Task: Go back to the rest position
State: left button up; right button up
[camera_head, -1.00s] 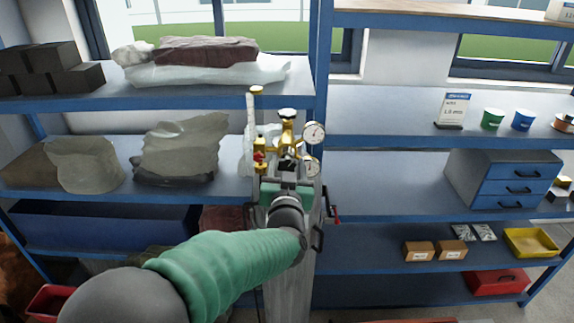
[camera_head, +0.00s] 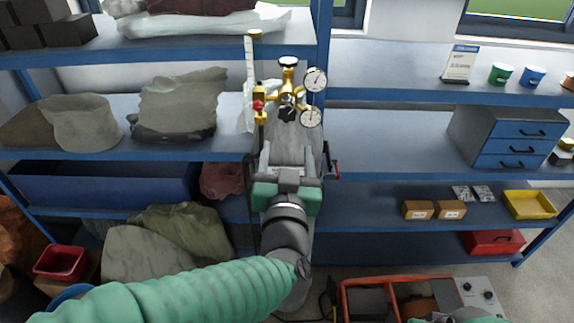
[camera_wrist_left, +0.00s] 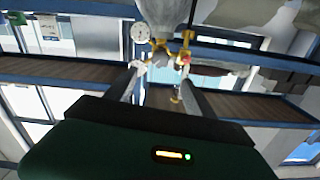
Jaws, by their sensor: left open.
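My left gripper (camera_head: 289,158) is open and empty in the head view, with its green body low and its fingers pointing up the picture. It overlaps the grey gas cylinder (camera_head: 296,140); I cannot tell the gap between them. The brass regulator with two gauges (camera_head: 288,90) tops the cylinder, above the fingertips in the picture. In the left wrist view the spread fingers of the left gripper (camera_wrist_left: 160,75) show nothing between them but background, with the regulator (camera_wrist_left: 165,45) beyond. A green and grey part, likely of my right arm, shows at the head view's bottom right edge; no right fingers show.
Blue shelves (camera_head: 420,195) stand on both sides of the cylinder. A drawer unit (camera_head: 510,142), small boxes (camera_head: 433,210) and a yellow tray (camera_head: 528,205) are at right. A red-framed case (camera_head: 395,285) is at the bottom. A red bin (camera_head: 60,262) stands lower left.

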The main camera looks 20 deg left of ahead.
pick_arm(q)
jog(key=shift+v, duration=0.9)
jog(key=shift+f, duration=0.1)
notch_tip(320, 180, down, 26)
jog(key=s+d+m+g+h+b, duration=0.1)
jog(key=s+m+g+h+b, duration=0.15)
jog(key=g+h+b, duration=0.45)
jog(key=s+a+f+g+y, duration=0.1)
jog(key=s+a+f+g, duration=0.2)
jog(key=s+f+g, duration=0.1)
jog(key=s+a+f+g+y+p, duration=0.1)
jog(key=s+a+f+g, duration=0.2)
jog(key=s+f, duration=0.4)
jog(key=shift+s+a+n+g, duration=0.25)
jog(key=shift+a+n+g, duration=0.1)
jog(key=shift+a+g, duration=0.1)
